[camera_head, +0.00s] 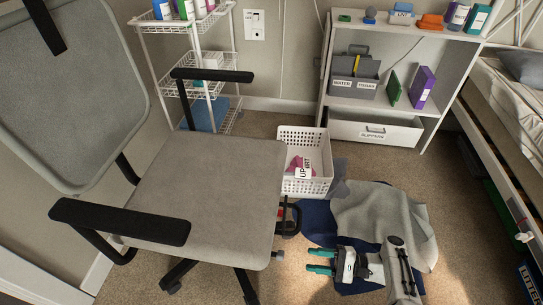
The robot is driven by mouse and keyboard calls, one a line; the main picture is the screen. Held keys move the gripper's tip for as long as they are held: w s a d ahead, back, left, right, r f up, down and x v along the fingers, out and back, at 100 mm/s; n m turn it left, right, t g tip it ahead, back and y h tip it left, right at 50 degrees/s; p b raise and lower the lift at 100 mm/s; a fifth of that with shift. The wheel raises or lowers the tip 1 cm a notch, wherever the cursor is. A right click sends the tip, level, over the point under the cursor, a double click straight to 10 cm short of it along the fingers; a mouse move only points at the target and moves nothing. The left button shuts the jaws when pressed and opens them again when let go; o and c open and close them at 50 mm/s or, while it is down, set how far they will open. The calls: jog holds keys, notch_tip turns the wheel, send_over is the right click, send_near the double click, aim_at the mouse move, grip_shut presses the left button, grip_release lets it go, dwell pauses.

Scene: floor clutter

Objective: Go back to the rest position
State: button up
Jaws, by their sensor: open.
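My gripper (312,260) is low in the picture, right of the office chair. Its two teal fingers point left and stand apart, with nothing seen between them. My grey and white arm reaches in from the lower right. Behind the gripper and arm lie a grey cloth (378,217) and a dark blue cloth (316,219) on the carpet. The arm hides part of both cloths. I cannot tell how high the gripper is above them.
A grey office chair (215,170) stands close on the left. A white basket (291,183) with pink cloth inside sits beyond the gripper. A white shelf (370,105) and wire rack (185,62) stand behind, a bed (507,120) at right. Carpet is bare at lower right.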

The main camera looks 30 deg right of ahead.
jog(key=s+a+n+g+h, duration=0.2)
jog(key=s+n+g+h, duration=0.85)
jog(key=s+n, duration=0.3)
jog(key=s+r+n+h+p, duration=0.1)
jog(key=r+h+p, duration=0.1)
jog(key=r+p, duration=1.2)
jog(key=s+d+r+n+h+p, duration=0.1)
jog(key=s+r+h+p, duration=0.1)
jog(key=r+p, duration=1.3)
notch_tip(320, 180, up, 12)
jog(key=shift+s+f+t, duration=0.1)
jog(key=shift+s+t, duration=0.15)
jog(key=shift+t, duration=0.2)
jog(key=shift+s+d+n, duration=0.1)
jog(key=shift+n, duration=0.15)
